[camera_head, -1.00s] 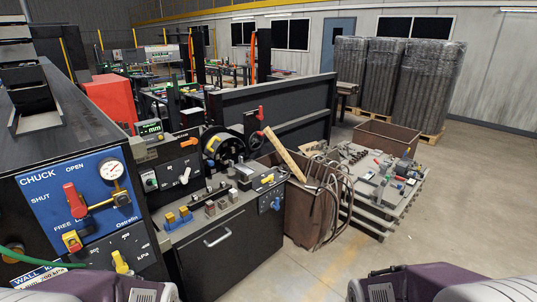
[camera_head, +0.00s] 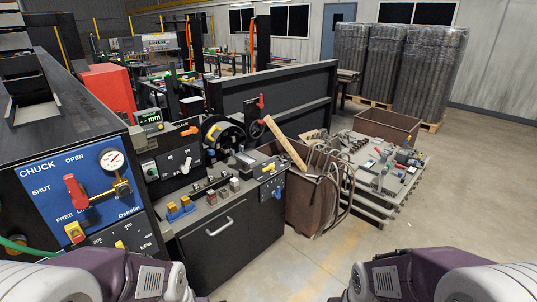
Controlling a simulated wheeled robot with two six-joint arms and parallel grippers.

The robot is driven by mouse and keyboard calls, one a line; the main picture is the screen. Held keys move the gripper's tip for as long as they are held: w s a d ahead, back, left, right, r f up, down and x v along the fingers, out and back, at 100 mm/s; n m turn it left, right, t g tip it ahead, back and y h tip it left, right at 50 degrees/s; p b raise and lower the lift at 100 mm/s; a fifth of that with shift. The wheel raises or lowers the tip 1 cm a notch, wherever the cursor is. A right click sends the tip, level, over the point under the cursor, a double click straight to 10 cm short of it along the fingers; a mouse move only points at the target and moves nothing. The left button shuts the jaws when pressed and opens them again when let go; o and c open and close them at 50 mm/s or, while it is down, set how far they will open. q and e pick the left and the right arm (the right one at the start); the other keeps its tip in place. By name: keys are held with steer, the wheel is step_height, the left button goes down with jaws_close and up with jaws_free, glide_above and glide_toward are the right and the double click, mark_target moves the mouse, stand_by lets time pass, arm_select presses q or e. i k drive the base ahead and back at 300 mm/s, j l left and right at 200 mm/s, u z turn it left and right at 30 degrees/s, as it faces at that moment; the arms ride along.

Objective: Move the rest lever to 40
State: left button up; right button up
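No label reading "rest" is legible, so I cannot tell which lever is the rest lever. A red-handled lever (camera_head: 75,190) is on the blue CHUCK panel (camera_head: 50,185) at the left. A white lever (camera_head: 186,165) is on a black panel (camera_head: 168,173) beside it.
The black cabinet (camera_head: 215,255) with a grey handle stands left of centre. A brown bin (camera_head: 308,207) holding a wooden plank (camera_head: 287,146) and hoses is to its right. A low table (camera_head: 395,190) with metal parts stands beyond. The floor at right is clear.

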mark_target(271, 167)
steer(key=i+l, duration=0.3)
steer(key=i, duration=0.15)
steer(key=i+l, duration=0.3)
steer(key=i, duration=0.2)
steer(key=i+l+z, duration=0.1)
steer(key=i+l, duration=0.2)
steer(key=i, duration=0.15)
steer(key=i+l, duration=0.25)
steer(key=i, duration=0.2)
steer(key=i+l, duration=0.25)
steer(key=i, duration=0.25)
steer(key=z, duration=0.05)
